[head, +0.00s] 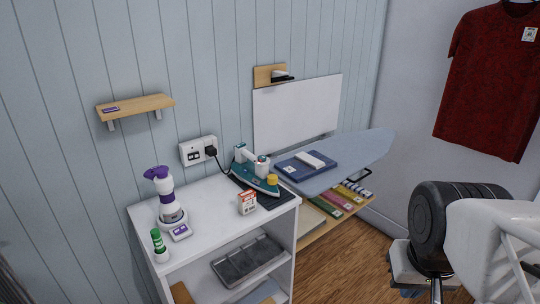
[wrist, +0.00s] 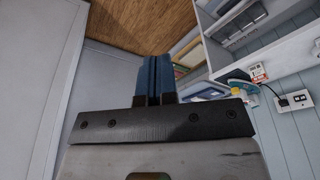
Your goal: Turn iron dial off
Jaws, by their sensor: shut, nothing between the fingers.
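The teal and white iron (head: 255,172) rests on a dark mat (head: 268,195) on top of the white cabinet. A yellow round knob (head: 272,179) shows at its right end; I take this to be the dial, but its setting is too small to read. The iron also shows small at the right of the wrist view (wrist: 240,86). My gripper's blue fingers (wrist: 153,64) are shut together with nothing between them, well away from the iron. In the head view my arm is at the lower right, and the fingertips cannot be made out.
On the white cabinet (head: 205,200) stand a red and white box (head: 247,203), a purple-topped bottle (head: 165,195) and a green tube (head: 158,243). The iron's cord runs to a wall socket (head: 198,151). An ironing board (head: 350,155) with folded blue cloth (head: 306,166) stands to the right.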

